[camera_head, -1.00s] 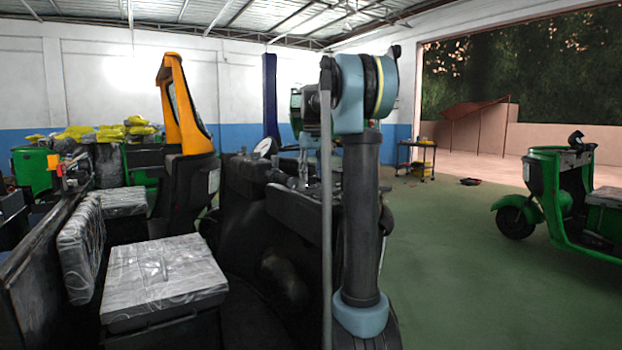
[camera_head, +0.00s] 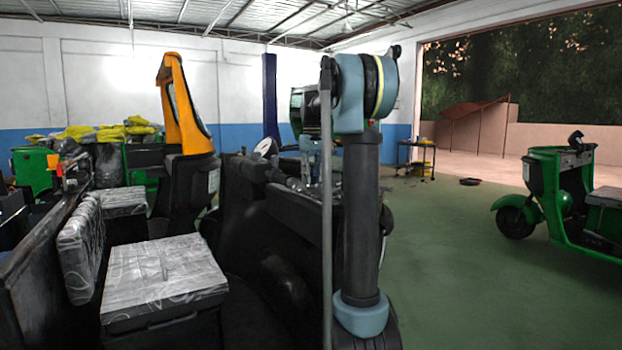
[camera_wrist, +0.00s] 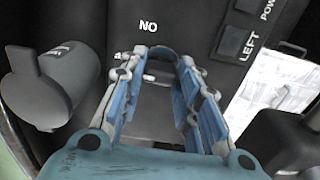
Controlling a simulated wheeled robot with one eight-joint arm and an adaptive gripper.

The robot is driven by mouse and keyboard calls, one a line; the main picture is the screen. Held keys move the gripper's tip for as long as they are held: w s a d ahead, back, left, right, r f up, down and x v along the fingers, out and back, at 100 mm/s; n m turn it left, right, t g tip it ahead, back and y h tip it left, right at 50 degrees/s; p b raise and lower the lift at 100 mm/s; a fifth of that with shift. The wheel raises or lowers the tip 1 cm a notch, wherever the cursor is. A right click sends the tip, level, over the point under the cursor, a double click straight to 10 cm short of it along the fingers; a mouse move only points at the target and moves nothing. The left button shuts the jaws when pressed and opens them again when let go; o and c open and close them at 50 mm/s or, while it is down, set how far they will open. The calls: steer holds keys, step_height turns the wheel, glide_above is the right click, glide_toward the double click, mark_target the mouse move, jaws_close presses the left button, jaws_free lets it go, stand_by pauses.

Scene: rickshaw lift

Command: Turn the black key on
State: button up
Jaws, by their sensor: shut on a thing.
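In the wrist view, my gripper (camera_wrist: 153,70) has blue, pale-jointed fingers that reach toward a dark panel. Their tips sit at either side of a dark rounded piece (camera_wrist: 160,52), which looks like the black key, just below the white letters "NO". The fingers are shut on it with a gap between them. Most of the key is hidden by the fingertips and shadow, so its turned angle cannot be told. In the head view the gripper tips and key are hidden behind my arm and the dark vehicle body.
A black knob with a tab (camera_wrist: 40,90) stands left of the fingers. Panel buttons marked "LEFT" (camera_wrist: 238,42) and "POW" lie at the upper right.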

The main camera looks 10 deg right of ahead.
steer(key=m, duration=0.5)
steer(key=shift+m, duration=0.4)
steer(key=m, duration=0.5)
steer(key=shift+m, duration=0.3)
stand_by(0.3)
steer(key=o, duration=1.1)
steer(key=shift+c, duration=0.2)
steer(key=shift+r, duration=0.15)
step_height(320, 180, up, 12)
steer(key=shift+w+f, duration=0.1)
steer(key=shift+f, duration=0.1)
